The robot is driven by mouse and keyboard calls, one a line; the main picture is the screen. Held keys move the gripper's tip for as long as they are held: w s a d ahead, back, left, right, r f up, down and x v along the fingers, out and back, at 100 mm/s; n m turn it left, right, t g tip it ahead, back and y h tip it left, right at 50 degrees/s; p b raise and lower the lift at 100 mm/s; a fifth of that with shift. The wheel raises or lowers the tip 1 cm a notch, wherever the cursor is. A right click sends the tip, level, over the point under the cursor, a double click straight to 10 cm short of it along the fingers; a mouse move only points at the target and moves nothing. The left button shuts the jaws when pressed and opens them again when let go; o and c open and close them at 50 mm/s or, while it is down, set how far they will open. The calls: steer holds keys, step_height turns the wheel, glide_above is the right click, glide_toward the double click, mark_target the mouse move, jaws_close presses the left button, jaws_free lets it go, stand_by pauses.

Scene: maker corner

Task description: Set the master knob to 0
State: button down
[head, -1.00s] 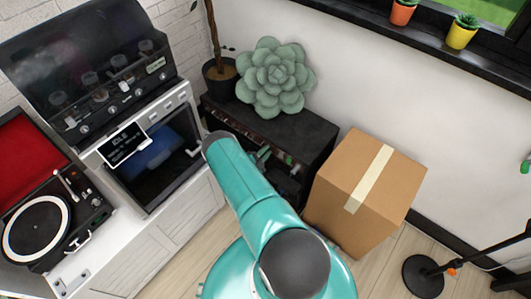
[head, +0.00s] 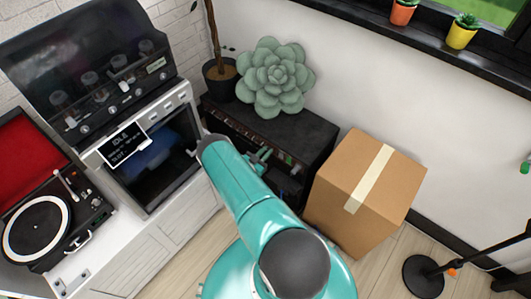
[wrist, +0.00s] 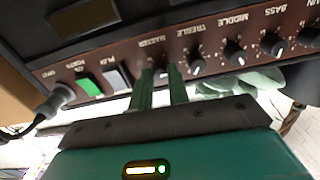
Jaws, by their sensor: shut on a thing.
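The master knob (wrist: 160,74) sits on the brown panel (wrist: 118,78) of a black amplifier. It shows in the wrist view, where the panel lettering is upside down. My gripper (wrist: 161,78) has its two green fingers on either side of this knob and is shut on it. The fingers hide much of the knob, so I cannot read its pointer or its setting. The treble knob (wrist: 196,67) is just right of the fingers. In the head view the black amplifier (head: 285,127) is below the succulent, with my gripper (head: 261,157) at its front, partly hidden by my arm.
In the wrist view, the middle knob (wrist: 234,53) and bass knob (wrist: 272,43) lie further right. A green switch (wrist: 89,86), a grey switch (wrist: 116,77) and a plugged-in cable (wrist: 52,103) lie left. A cardboard box (head: 365,185) stands close to the amplifier's right.

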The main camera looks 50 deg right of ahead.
steer(key=n, duration=1.2)
steer(key=shift+n, duration=0.3)
stand_by(0.3)
steer(key=c, duration=1.3)
jaws_free()
steer(key=shift+c, duration=0.2)
steer(key=shift+a, duration=0.15)
steer(key=s+a, duration=0.1)
steer(key=a, duration=1.2)
steer(key=shift+a, duration=0.3)
